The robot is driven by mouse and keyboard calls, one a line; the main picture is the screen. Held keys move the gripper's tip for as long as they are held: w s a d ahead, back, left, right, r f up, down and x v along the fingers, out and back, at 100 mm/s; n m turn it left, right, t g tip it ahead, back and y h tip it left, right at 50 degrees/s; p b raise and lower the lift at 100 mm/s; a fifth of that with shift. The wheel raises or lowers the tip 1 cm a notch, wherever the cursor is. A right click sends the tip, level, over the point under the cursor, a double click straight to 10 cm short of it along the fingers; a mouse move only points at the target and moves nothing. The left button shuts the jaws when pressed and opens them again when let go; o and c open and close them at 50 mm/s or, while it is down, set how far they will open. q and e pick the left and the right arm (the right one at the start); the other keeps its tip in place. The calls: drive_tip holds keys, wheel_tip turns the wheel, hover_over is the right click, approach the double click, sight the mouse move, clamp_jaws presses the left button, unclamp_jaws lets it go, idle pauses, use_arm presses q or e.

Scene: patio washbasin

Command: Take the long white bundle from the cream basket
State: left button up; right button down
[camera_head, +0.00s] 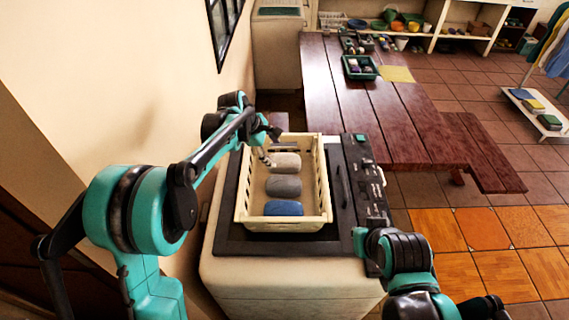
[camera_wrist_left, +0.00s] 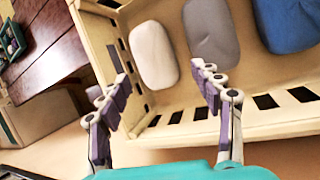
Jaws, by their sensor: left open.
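The cream basket (camera_head: 327,190) stands on the washing machine and holds three rolled bundles in a row. The long white bundle (camera_head: 287,163) lies at the far end and also shows in the left wrist view (camera_wrist_left: 153,56). A grey bundle (camera_head: 284,186) is in the middle and a blue one (camera_head: 284,209) is nearest. My left gripper (camera_head: 267,158) is at the white bundle's left end, over the basket's left side. In the left wrist view, its open fingers (camera_wrist_left: 157,66) stand apart, with the white bundle between and beyond them. They hold nothing. My right gripper does not show.
The washing machine (camera_head: 290,275) has a dark top with a control panel (camera_head: 366,185) on the right. A wooden table (camera_head: 400,120) with a green crate (camera_head: 361,68) stands behind. The wall (camera_head: 140,90) is close on the left. My right arm is at lower right.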

sight(283, 159)
use_arm(q)
drive_tip(key=shift+n, duration=0.8)
drive_tip(key=x, duration=0.3)
drive_tip(key=w+x, duration=0.1)
drive_tip(key=x, duration=0.2)
drive_tip(key=shift+w+d+r, duration=0.1)
drive_tip(key=shift+d+r, duration=0.1)
drive_tip(key=shift+r, duration=0.05)
drive_tip(key=x, duration=0.5)
drive_tip(key=shift+w+f+b, duration=0.1)
drive_tip(key=shift+f+b, duration=0.2)
drive_tip(key=shift+b, duration=0.1)
drive_tip(key=shift+r, duration=0.1)
drive_tip(key=c, duration=0.9)
